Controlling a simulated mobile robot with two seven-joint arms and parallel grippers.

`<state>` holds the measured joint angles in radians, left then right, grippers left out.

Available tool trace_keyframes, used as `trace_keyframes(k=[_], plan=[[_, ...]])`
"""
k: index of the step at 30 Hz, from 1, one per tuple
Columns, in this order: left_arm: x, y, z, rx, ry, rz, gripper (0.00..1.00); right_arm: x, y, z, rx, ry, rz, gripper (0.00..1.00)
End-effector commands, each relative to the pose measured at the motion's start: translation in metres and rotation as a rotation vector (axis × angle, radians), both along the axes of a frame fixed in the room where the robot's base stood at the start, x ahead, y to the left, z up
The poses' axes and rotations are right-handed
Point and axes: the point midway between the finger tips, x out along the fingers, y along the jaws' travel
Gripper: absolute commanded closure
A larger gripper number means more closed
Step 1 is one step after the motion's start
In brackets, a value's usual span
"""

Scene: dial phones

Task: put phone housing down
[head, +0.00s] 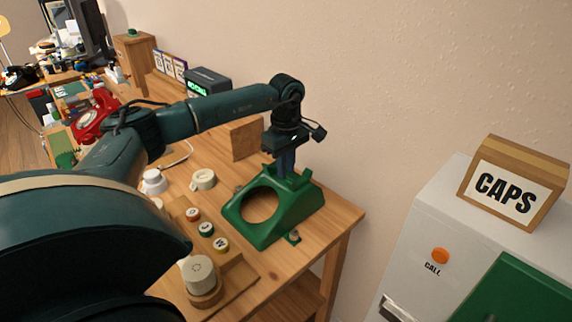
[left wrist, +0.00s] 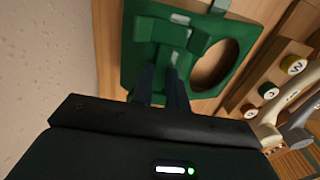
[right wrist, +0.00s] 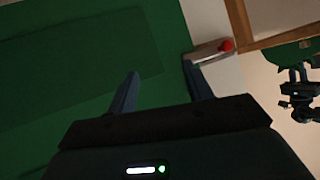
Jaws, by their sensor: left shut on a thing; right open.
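The green phone housing (head: 273,212) is at the right end of the wooden table, its round opening facing up on the sloped face. My left gripper (head: 287,165) comes down on it from above and is shut on its raised back part. In the left wrist view the fingers (left wrist: 165,88) meet the green housing (left wrist: 135,45) at its ridge. The housing looks level and at or very near the tabletop; a small gap cannot be ruled out. My right gripper (right wrist: 165,90) is open and empty, in front of a green surface; it does not show in the head view.
A wooden board with several coloured caps (head: 207,229) and a cream cylinder (head: 199,273) lies left of the housing. A white cabinet (head: 425,225) bears a CAPS box (head: 514,184). A red phone (head: 95,113) stands further back.

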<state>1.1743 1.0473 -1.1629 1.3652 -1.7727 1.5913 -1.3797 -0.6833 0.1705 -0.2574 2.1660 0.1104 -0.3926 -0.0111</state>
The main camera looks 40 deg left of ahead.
Motion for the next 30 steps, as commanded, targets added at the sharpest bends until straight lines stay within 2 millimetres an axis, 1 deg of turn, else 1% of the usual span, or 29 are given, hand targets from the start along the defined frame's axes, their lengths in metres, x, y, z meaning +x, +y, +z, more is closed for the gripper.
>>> trace_keyframes(k=[7, 8, 15, 22, 25, 28, 30], plan=[[0.001, 0.0, -0.001, 0.0, -0.002, 0.0, 1.0, 0.0, 0.0, -0.001, 0.0, -0.001, 0.001, 0.49], [0.0, 0.0, -0.001, 0.0, -0.001, 0.0, 0.83, 0.0, 0.0, -0.001, 0.0, -0.001, 0.001, 0.49], [0.0, 0.0, -0.001, 0.0, -0.001, 0.0, 0.63, 0.001, 0.0, 0.0, 0.0, -0.002, 0.001, 0.49], [0.0, 0.0, 0.0, 0.0, -0.001, 0.0, 0.62, 0.001, 0.0, 0.0, 0.0, -0.002, 0.001, 0.49], [0.001, 0.0, 0.005, 0.0, -0.003, 0.0, 0.62, 0.001, 0.0, 0.0, -0.001, -0.003, 0.002, 0.49], [0.001, 0.0, 0.017, 0.0, -0.004, -0.001, 0.62, 0.001, 0.0, 0.0, -0.001, -0.003, 0.002, 0.49], [0.001, 0.0, 0.031, -0.001, -0.006, -0.001, 0.62, 0.001, 0.0, 0.0, -0.001, -0.003, 0.002, 0.49]])
